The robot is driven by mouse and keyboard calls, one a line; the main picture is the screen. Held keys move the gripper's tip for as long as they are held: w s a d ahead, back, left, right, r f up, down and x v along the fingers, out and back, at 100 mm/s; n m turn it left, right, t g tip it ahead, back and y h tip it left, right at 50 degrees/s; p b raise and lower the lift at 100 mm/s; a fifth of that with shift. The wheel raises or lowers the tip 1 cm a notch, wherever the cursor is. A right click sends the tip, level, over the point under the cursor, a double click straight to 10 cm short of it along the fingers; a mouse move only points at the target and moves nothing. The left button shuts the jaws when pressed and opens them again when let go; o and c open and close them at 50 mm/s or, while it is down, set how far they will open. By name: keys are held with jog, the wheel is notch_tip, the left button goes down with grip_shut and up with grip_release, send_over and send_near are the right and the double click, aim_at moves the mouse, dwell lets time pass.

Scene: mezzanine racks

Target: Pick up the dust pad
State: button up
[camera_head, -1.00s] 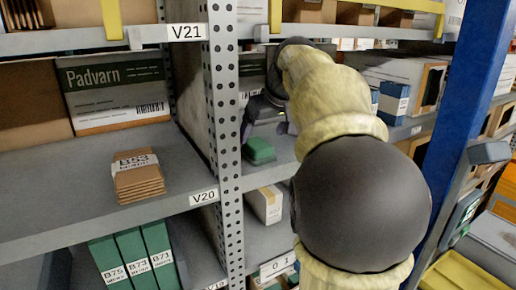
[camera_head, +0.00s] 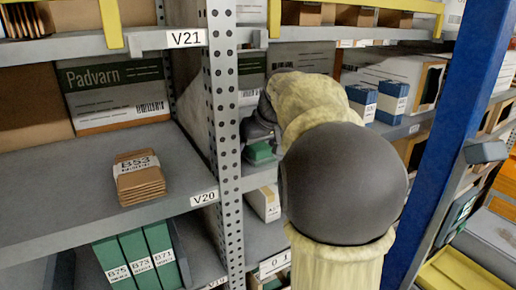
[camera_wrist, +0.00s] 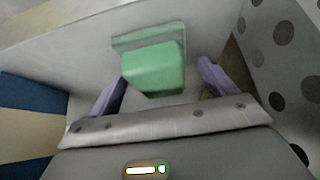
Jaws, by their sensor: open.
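The dust pad, as I take it, is a green block (camera_head: 260,153) on the shelf just right of the perforated upright. In the wrist view the green block (camera_wrist: 153,70) lies ahead, between the two purple fingers, with a flatter green part along its far side. My gripper (camera_wrist: 160,86) is open, with one finger to the left of the block and one to the right. I see no clear contact between the fingers and the block. In the head view my gripper (camera_head: 258,134) is at the block and hides part of it, and my arm covers much of that bay.
The perforated upright (camera_head: 226,150) stands close to the left of my gripper. Small blue boxes (camera_head: 391,101) stand farther right on the shelf. A blue post (camera_head: 450,130) rises right of my arm. Brown packets (camera_head: 139,180) lie on the left shelf.

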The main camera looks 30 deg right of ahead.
jog(key=shift+c, duration=0.4)
jog(key=c, duration=1)
jog(key=shift+r, duration=0.1)
jog(key=shift+r+p, duration=1.4)
jog(key=shift+r, duration=0.3)
jog(key=shift+s+d+b, duration=0.2)
jog(key=shift+s+b, duration=1.3)
jog(key=shift+s, duration=3.1)
jog(key=shift+s+d+b, duration=0.15)
jog(key=shift+s+b, duration=1.35)
jog(key=shift+s, duration=3.05)
jog(key=shift+w, duration=0.1)
